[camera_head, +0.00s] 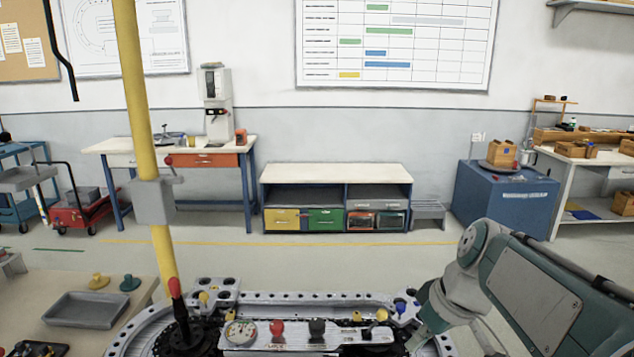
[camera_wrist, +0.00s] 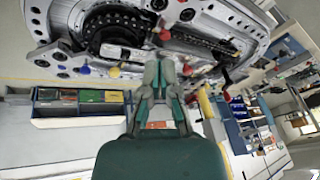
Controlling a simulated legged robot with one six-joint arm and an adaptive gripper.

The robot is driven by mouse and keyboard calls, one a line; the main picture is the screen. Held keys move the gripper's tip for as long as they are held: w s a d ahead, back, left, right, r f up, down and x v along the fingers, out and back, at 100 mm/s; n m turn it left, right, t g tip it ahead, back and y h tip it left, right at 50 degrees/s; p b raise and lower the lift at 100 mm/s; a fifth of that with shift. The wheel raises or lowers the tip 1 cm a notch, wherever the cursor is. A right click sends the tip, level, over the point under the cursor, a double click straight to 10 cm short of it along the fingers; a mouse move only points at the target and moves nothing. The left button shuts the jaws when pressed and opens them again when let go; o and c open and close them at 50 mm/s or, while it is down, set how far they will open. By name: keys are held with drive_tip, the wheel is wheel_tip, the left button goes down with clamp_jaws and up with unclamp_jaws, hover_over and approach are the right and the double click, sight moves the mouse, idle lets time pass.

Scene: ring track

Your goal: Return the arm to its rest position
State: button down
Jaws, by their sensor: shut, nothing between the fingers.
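My arm (camera_head: 535,290) reaches in from the lower right in the head view, bent down at its grey wrist joint. My gripper (camera_head: 418,340) points down at the right end of the ring track (camera_head: 310,298). In the wrist view, where the room appears upside down, my gripper (camera_wrist: 160,65) has its two fingers together with nothing between them. The track (camera_wrist: 225,15) fills the top of that view, beyond the fingertips. I cannot tell whether the fingertips touch it.
A panel with a gauge (camera_head: 240,332) and red and black knobs stands at the track's front. A yellow post (camera_head: 135,90) rises at the left. A grey tray (camera_head: 85,310) lies on the left bench. A low cabinet (camera_head: 335,172) stands across open floor.

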drive_tip(key=s+f+m+t+h, duration=0.3)
drive_tip(key=s+m, duration=0.3)
drive_tip(key=s, duration=0.6)
drive_tip(key=shift+s+d+f+h, duration=0.15)
drive_tip(key=shift+s+d+h, duration=0.1)
drive_tip(key=shift+d+h, duration=0.1)
drive_tip(key=shift+a, duration=0.1)
